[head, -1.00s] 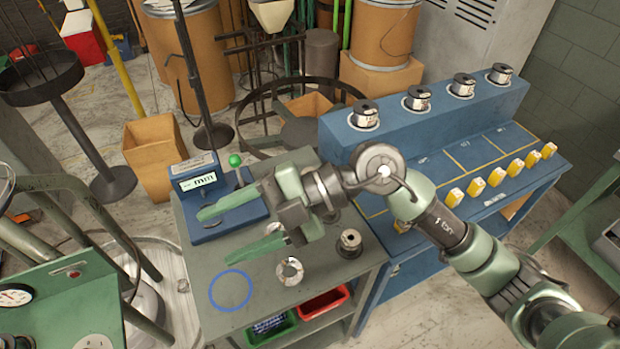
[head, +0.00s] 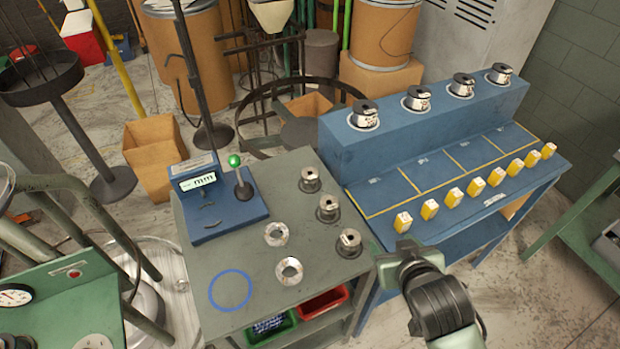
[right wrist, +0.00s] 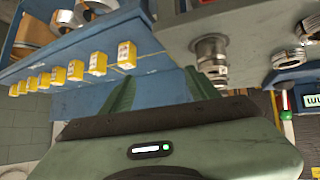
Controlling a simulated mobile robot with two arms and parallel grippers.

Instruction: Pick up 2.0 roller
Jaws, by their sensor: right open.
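Several rollers stand on the grey table (head: 215,270). Three darker spool-like ones form a row on its right side: back (head: 310,180), middle (head: 328,208) and front (head: 348,243). Two pale ring-shaped ones (head: 276,234) (head: 289,271) lie to their left. I cannot read any size marking, so I cannot tell which is 2.0. My right gripper (head: 388,264) is just off the table's right edge, near the front spool-like roller and apart from it. In the right wrist view its fingers (right wrist: 160,90) are spread and empty, with a roller (right wrist: 211,58) to their right. My left gripper is not in view.
A blue gauge (head: 215,210) with a display stands at the table's back left. A blue circle (head: 230,290) marks a bare spot. The blue bench (head: 430,175) at right holds wire spools (head: 417,98) and several yellow tags (head: 453,197). Red (head: 323,304) and green bins sit below.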

